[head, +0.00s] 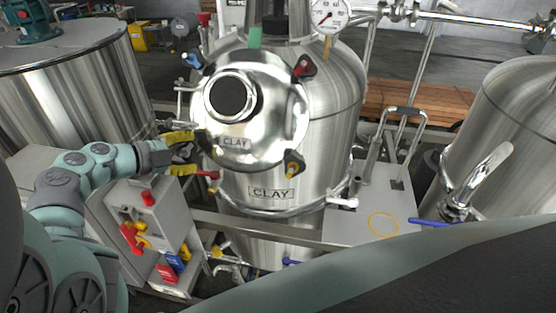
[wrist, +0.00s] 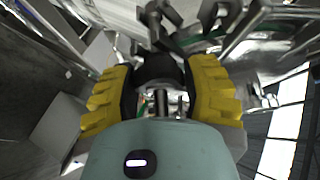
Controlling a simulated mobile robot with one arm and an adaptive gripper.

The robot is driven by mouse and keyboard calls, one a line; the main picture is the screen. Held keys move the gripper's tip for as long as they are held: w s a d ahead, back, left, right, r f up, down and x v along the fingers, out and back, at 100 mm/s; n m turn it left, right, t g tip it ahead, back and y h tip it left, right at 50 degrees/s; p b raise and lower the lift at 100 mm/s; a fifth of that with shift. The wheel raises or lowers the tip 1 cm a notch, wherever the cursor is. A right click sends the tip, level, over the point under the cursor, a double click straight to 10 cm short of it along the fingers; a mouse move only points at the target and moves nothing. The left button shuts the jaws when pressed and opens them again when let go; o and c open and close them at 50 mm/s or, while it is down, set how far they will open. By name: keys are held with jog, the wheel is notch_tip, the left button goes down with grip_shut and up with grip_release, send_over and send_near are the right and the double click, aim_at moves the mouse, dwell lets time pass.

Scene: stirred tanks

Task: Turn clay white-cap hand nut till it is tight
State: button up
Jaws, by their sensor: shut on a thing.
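The clay tank (head: 335,120) stands in the middle of the head view, with its round steel lid (head: 270,115) marked CLAY. Dark hand nuts sit round the lid's rim. One has a red cap (head: 303,67), one a yellow cap (head: 293,166) and one a blue cap (head: 192,61). My gripper (head: 196,152) is at the lid's left edge, with its yellow fingers reaching in from the left. In the wrist view my gripper (wrist: 160,88) is shut on a dark hand nut (wrist: 158,68). The cap of this nut is hidden, so I cannot see its colour.
A red-tipped handle (head: 207,175) is close to the lower finger. A grey box with coloured tags (head: 120,215) stands below my arm. A grey cart (head: 372,215) is right of the tank, and other tanks stand at left (head: 70,85) and right (head: 515,125).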

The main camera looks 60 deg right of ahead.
jog(key=shift+f+m+y+b, duration=0.1)
jog(key=shift+m+y+b, duration=0.5)
jog(key=shift+m+b, duration=0.4)
jog(key=o, duration=1.2)
jog(key=v, duration=1.2)
jog(key=shift+w, duration=0.1)
